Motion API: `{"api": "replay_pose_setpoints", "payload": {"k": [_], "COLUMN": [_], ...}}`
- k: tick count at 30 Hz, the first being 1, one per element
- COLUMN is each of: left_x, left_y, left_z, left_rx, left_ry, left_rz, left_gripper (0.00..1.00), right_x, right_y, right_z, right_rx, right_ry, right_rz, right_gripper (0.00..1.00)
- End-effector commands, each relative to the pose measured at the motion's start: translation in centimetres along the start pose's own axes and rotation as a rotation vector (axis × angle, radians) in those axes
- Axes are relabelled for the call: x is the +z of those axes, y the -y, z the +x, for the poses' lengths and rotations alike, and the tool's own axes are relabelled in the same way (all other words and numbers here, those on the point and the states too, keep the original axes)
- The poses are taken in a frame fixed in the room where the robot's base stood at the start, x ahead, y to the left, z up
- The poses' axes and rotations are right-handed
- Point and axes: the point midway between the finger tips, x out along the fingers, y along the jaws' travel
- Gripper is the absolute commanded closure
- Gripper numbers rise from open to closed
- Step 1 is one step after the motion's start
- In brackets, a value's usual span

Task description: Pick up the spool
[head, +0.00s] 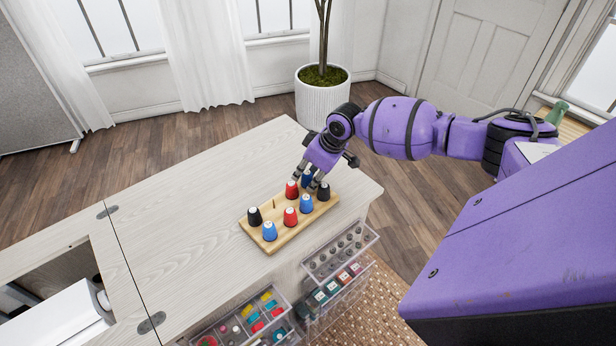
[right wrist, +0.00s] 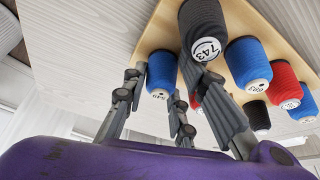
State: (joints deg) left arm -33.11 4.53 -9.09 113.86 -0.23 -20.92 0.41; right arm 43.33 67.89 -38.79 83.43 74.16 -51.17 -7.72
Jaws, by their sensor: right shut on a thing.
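A wooden spool rack (head: 286,231) stands on the cabinet top and holds several black, red and blue thread spools. My right gripper (head: 314,182) reaches down over the rack's far end. It is shut on the far blue spool (head: 307,180), which also shows between the fingers in the right wrist view (right wrist: 161,75). A black spool (head: 323,192) marked 743 is right beside the fingers, and a red spool (head: 292,190) is on the other side. Whether the held spool still touches the rack is hard to tell. My left gripper is out of view.
Near the front stand another black spool (head: 255,217), two blue ones and a red one (head: 291,217). One bare peg (head: 273,204) shows. Clear drawers (head: 340,250) stick out below the front edge. The cabinet top (head: 190,215) left of the rack is clear.

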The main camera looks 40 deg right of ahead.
Motion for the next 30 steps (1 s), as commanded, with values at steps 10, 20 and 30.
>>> {"api": "replay_pose_setpoints", "payload": {"k": [10, 20, 30], "left_x": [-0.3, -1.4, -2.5], "left_y": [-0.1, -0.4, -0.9], "left_z": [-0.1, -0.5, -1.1], "left_rx": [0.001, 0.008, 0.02], "left_ry": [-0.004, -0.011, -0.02], "left_rz": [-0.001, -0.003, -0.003], "left_gripper": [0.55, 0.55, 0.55], "right_x": [-0.7, 1.2, 6.0], "right_y": [-0.2, 1.4, 3.7], "right_z": [-3.2, -10.5, -15.8], "right_rx": [0.005, 0.006, 0.004], "right_ry": [0.008, 0.005, 0.005], "right_rz": [-0.001, -0.004, -0.003], "right_gripper": [0.89, 0.94, 0.94]}}
